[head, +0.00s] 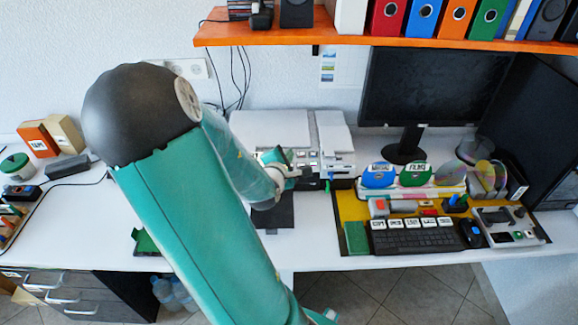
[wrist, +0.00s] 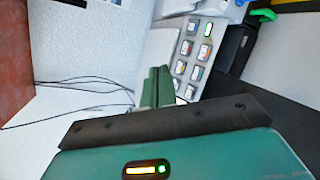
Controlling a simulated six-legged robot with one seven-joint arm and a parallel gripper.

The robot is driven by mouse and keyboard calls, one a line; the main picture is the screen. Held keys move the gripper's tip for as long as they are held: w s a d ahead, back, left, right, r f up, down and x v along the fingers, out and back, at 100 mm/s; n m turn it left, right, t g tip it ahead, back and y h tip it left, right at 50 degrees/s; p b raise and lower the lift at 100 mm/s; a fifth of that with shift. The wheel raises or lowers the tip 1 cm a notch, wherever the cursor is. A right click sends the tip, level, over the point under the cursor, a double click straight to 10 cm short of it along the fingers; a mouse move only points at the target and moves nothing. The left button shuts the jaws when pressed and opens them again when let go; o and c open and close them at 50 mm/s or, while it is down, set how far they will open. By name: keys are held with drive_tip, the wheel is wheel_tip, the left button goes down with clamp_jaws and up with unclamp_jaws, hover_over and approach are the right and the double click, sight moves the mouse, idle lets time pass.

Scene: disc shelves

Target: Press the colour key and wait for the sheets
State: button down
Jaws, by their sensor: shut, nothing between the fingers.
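A white copier (head: 270,128) stands at the back of the desk, left of the monitor. Its key panel (wrist: 194,62) fills the upper middle of the wrist view, with two rows of small keys. One key (wrist: 208,29) at the far end glows green; the labels are too small to read, so I cannot tell which is the colour key. My gripper (wrist: 157,75) is shut and empty, its green fingers just left of the panel's near end. I cannot tell whether they touch a key. In the head view my gripper (head: 279,160) is at the copier's front, hiding part of it. No printed sheet is visible.
A dark flat pad (head: 274,213) lies before the copier. To the right are a keyboard (head: 415,240), a monitor (head: 415,85) and several discs. An orange shelf (head: 400,42) with binders hangs above. The desk left of my arm has a bare stretch.

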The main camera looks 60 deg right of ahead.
drive_tip(key=shift+w+d+f, duration=0.35)
drive_tip(key=shift+d+f, duration=0.25)
drive_tip(key=shift+f, duration=0.65)
drive_tip(key=shift+w+d+f, duration=0.3)
drive_tip(key=shift+d+f, duration=0.3)
drive_tip(key=shift+f, duration=0.65)
drive_tip(key=shift+w+d+f, duration=0.35)
drive_tip(key=shift+d+f, duration=0.25)
drive_tip(key=shift+f, duration=0.65)
drive_tip(key=shift+d+f, duration=0.15)
drive_tip(key=shift+f, duration=0.25)
drive_tip(key=shift+w+d+f, duration=0.15)
drive_tip(key=shift+d+f, duration=0.05)
drive_tip(key=shift+f, duration=0.15)
drive_tip(key=shift+r, duration=0.1)
drive_tip(key=shift+a+r, duration=0.35)
drive_tip(key=shift+r, duration=0.3)
drive_tip(key=shift+s, duration=0.2)
